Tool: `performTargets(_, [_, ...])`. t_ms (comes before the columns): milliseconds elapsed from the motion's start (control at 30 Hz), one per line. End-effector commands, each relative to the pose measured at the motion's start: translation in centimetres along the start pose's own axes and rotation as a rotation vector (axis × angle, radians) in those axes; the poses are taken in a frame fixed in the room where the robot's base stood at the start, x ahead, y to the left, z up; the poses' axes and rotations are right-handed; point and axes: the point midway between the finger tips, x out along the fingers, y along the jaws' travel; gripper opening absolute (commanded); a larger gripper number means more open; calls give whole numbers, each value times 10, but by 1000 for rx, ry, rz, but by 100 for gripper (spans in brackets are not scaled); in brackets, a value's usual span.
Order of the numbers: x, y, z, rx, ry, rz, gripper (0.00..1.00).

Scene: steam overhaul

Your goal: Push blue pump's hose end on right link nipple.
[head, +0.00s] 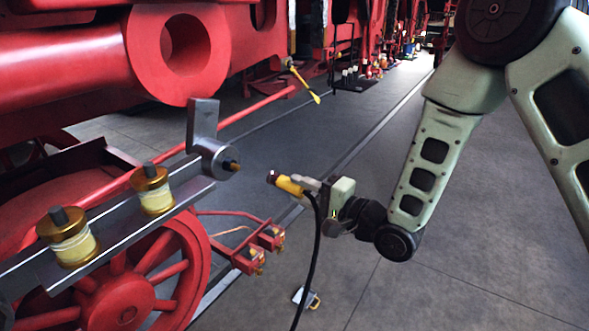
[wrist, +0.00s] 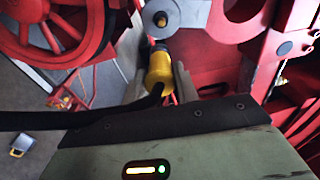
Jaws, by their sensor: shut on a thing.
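My gripper (head: 304,184) is shut on a yellow hose end (head: 288,185) with a dark red tip. In the wrist view the hose end (wrist: 158,72) sits between the two fingers, pointing away from the camera. A black hose (head: 312,255) hangs from it down to the floor. A grey link with a round boss bears a brass-tipped nipple (head: 232,166), left of the hose end and slightly higher in the head view. The nipple also shows at the top of the wrist view (wrist: 161,18). A clear gap separates hose end and nipple.
Two brass-and-cream fittings (head: 156,190) stand on the grey bar at left. A red wheel (head: 140,285) and a large red ring (head: 181,46) border this side. A small device (head: 305,298) lies on the floor. Open floor (head: 470,220) lies right.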

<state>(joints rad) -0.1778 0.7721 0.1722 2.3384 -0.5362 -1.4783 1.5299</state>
Motion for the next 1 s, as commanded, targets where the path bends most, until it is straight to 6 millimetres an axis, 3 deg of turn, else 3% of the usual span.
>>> performTargets(33, [2, -9, 9, -18, -27, 2, 0])
performTargets(200, [7, -13, 23, -48, -70, 5, 0])
performTargets(700, [46, -12, 26, -47, -70, 5, 0])
performTargets(1000, [53, -12, 26, -45, -69, 4, 0])
